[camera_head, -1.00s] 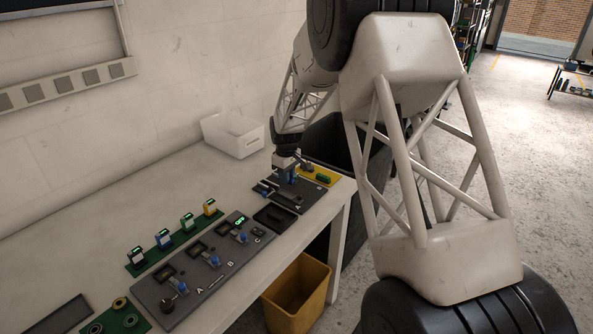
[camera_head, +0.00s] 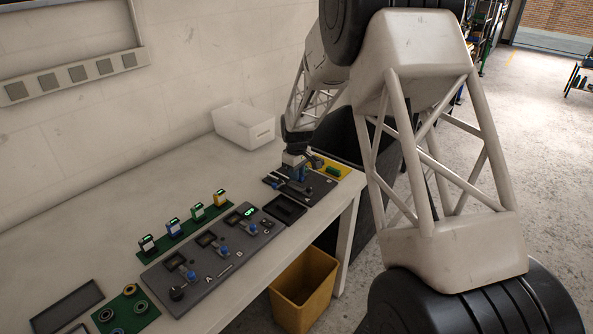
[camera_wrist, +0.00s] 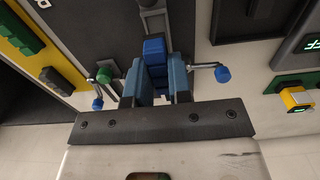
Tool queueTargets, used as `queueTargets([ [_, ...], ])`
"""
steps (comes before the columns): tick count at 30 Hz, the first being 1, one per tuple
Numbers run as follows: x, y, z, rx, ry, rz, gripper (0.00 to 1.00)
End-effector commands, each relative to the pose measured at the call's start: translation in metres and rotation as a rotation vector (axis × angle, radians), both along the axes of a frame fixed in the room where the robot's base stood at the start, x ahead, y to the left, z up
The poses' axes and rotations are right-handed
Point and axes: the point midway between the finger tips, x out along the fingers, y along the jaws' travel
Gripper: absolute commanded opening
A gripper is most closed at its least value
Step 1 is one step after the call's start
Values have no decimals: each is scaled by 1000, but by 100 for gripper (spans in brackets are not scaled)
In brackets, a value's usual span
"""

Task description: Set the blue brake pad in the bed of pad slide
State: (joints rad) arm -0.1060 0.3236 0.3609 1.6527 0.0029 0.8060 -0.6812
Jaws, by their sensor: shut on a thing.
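My gripper (camera_wrist: 156,78) is shut on the blue brake pad (camera_wrist: 154,52), which shows between the two blue-grey fingers in the wrist view. In the head view my gripper (camera_head: 297,170) is low over the dark plate (camera_head: 318,192) of the pad slide at the table's right end. A grey metal piece (camera_wrist: 152,8) lies just beyond the pad in the wrist view. Blue-tipped levers (camera_wrist: 222,74) stand on both sides of the fingers. The pad's underside and the bed are hidden, so I cannot tell whether they touch.
A yellow tray (camera_head: 343,167) with green pads (camera_wrist: 22,35) lies beside the plate. A green knob (camera_wrist: 104,75) is close to the left finger. An empty black tray (camera_head: 285,209) and a grey panel (camera_head: 215,262) with levers lie nearby. A white bin (camera_head: 243,127) stands behind.

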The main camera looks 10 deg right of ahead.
Motion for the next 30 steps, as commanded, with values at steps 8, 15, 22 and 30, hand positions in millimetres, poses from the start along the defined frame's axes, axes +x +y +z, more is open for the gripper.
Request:
queueTargets([
  [8, 0, 0, -15, -1, 1, 0, 0],
  [15, 0, 0, -21, 0, 0, 0, 0],
  [22, 0, 0, -21, 0, 0, 0, 0],
  [30, 0, 0, -21, 0, 0, 0, 0],
])
